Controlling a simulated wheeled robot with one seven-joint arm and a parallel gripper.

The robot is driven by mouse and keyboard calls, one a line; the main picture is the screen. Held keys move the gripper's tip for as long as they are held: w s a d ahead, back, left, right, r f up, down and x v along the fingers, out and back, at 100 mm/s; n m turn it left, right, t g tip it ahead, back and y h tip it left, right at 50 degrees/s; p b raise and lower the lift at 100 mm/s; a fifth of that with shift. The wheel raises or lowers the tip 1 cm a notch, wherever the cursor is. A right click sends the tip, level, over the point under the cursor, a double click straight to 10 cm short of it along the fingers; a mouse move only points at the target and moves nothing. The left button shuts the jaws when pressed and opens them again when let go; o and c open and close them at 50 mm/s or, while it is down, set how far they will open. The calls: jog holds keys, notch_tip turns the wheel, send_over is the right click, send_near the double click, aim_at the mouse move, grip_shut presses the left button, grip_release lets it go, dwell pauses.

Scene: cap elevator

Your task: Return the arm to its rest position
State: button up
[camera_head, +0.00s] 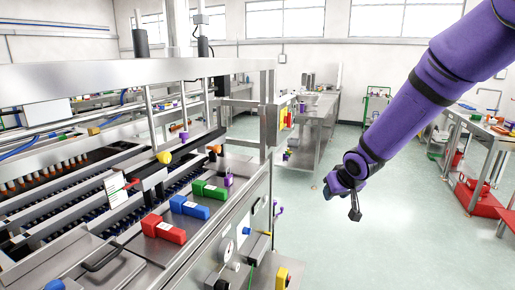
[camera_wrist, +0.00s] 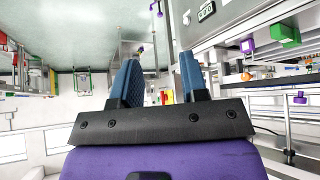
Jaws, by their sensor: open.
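My purple arm (camera_head: 407,105) reaches in from the top right in the head view. It hangs over the open aisle floor, to the right of the machine. My gripper (camera_head: 354,214) is at its lower end, small and dark, apart from everything around it. In the wrist view my gripper (camera_wrist: 160,82) shows two blue padded fingers standing apart with nothing between them. The wrist picture is turned over, with the floor at the top and the room's walls lower down.
A steel machine (camera_head: 180,258) fills the left, with red (camera_head: 163,229), blue (camera_head: 189,207) and green (camera_head: 210,190) blocks on its edge. A bench (camera_head: 462,118) and red boxes (camera_head: 476,197) stand at right. The floor (camera_head: 330,250) between is clear.

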jog(key=s+d+r+m+h, duration=0.1)
jog(key=s+d+r, duration=0.2)
jog(key=s+r, duration=0.45)
jog(key=s+d+r+m+h, duration=0.1)
jog(key=s+d+r, duration=0.2)
jog(key=s+r, duration=0.65)
jog(key=s, duration=0.8)
jog(key=s+d+r+g, duration=0.1)
jog(key=s, duration=0.9)
jog(key=shift+s+d+r+g+y, duration=0.2)
jog(key=shift+s+r+g+y, duration=0.1)
jog(key=shift+s+r, duration=0.1)
